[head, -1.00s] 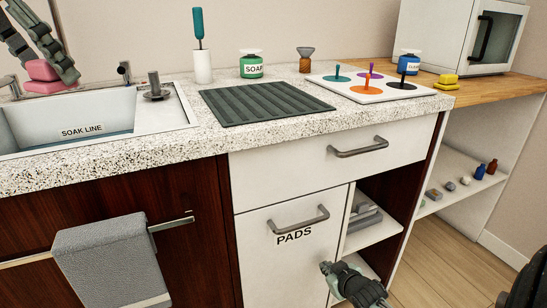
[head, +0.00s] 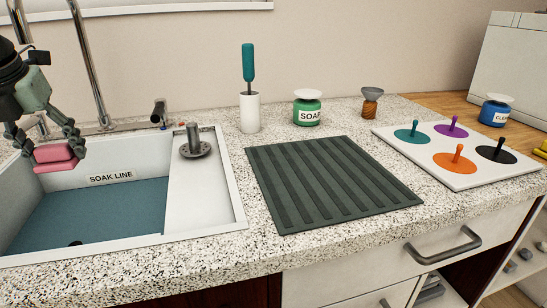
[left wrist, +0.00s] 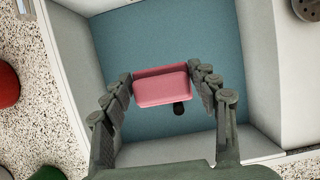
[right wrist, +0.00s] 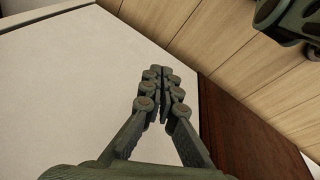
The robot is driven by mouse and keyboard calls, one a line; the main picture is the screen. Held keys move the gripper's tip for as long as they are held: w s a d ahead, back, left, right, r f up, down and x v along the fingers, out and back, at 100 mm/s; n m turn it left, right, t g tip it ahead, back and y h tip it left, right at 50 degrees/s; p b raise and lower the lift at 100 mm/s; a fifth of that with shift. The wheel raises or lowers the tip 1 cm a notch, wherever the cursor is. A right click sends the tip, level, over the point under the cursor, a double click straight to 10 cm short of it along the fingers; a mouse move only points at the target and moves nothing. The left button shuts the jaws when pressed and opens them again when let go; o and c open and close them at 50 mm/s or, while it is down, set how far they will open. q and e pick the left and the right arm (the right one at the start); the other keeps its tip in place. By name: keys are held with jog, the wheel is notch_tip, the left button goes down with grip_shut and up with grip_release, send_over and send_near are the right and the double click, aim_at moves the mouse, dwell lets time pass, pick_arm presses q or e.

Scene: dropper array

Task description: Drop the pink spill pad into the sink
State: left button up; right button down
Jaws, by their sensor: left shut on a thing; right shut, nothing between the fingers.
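The pink spill pad (head: 58,155) is held between the fingers of my left gripper (head: 48,146), at the left of the head view. It also shows in the left wrist view (left wrist: 161,86), gripped at both ends above the blue sink floor. The sink (head: 205,205) has a white rim, a blue bottom and a "SOAK LINE" label on its back wall. The pad appears above the sink's left part, clear of the bottom. My right gripper (right wrist: 160,92) is shut and empty in the right wrist view, in front of a white cabinet face. It is not in the head view.
A faucet (head: 92,70) rises behind the sink. A stopper-like metal piece (head: 194,145) stands on the sink's right ledge. A dark ribbed mat (head: 325,185), a soap jar (head: 307,108) and a white cup with a teal-handled tool (head: 250,112) are to the right. A red round object (left wrist: 8,84) lies beside the sink.

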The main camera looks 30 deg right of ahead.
pick_arm(q)
jog(key=shift+w+a+r, duration=0.3)
jog(key=shift+w+r, duration=0.15)
jog(key=shift+r, duration=0.25)
jog(key=shift+s+f, duration=0.15)
jog(key=shift+f, duration=1.35)
jog(key=shift+s+f, duration=0.15)
jog(key=shift+f, duration=1.3)
jog(key=o, duration=1.3)
jog(key=v, duration=0.4)
jog(key=shift+s+r, duration=0.15)
jog(key=shift+r, duration=0.15)
jog(key=s, duration=0.4)
jog(key=s+a, duration=0.1)
jog(key=s, duration=0.3)
jog(key=s+a, duration=0.1)
jog(key=s, duration=0.3)
jog(key=shift+a+r, duration=0.15)
jog(key=shift+a, duration=0.05)
